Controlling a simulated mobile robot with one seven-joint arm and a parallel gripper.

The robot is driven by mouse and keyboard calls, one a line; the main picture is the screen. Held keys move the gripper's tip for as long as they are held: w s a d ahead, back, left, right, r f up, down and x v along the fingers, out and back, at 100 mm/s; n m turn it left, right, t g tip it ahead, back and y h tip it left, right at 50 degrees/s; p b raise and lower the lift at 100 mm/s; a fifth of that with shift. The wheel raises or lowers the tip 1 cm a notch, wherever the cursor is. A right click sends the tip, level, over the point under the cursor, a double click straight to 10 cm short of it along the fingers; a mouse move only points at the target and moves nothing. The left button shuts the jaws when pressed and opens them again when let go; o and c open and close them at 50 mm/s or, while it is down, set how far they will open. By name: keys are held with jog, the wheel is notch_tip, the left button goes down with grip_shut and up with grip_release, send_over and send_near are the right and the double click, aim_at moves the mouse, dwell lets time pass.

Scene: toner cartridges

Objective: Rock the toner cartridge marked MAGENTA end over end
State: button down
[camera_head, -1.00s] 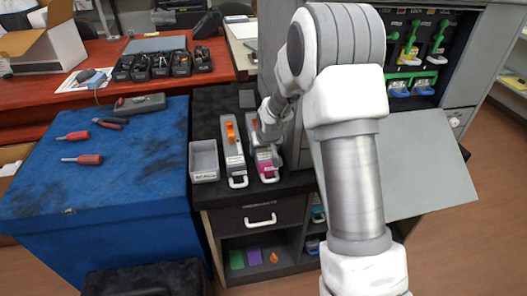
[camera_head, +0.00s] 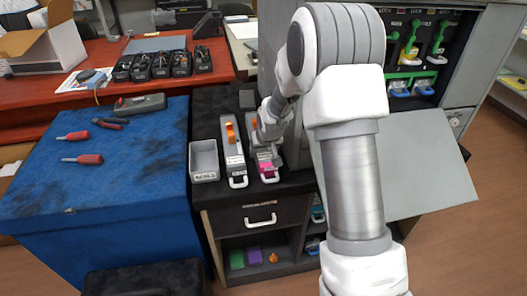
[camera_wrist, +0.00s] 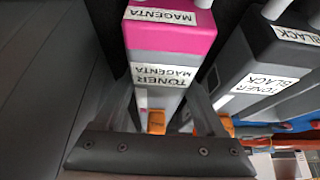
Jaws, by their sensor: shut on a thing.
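The MAGENTA toner cartridge (camera_head: 268,169) is grey with a bright pink end and a white handle. It lies on the dark cabinet top, right of the BLACK cartridge (camera_head: 233,150). In the wrist view the MAGENTA cartridge (camera_wrist: 168,40) shows its pink end and labels, with an orange part near my gripper. My gripper (camera_wrist: 160,108) has one finger on each side of its grey body and is shut on it. In the head view my gripper (camera_head: 268,132) covers the cartridge's middle. Whether its underside touches the cabinet is hidden.
A small grey open bin (camera_head: 203,161) stands left of the BLACK cartridge. A blue-covered table (camera_head: 120,190) with red-handled screwdrivers (camera_head: 84,159) is at left. The grey printer (camera_head: 400,190) with its open panel stands close at right. The BLACK cartridge (camera_wrist: 265,75) sits close beside the fingers.

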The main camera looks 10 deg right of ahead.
jog(key=shift+r+p, duration=2.2)
jog(key=shift+r, duration=1.4)
notch_tip(320, 180, up, 10)
jog(key=p, duration=0.6)
jog(key=t+b, duration=0.1)
jog(key=b, duration=0.3)
jog(key=shift+f, duration=0.35)
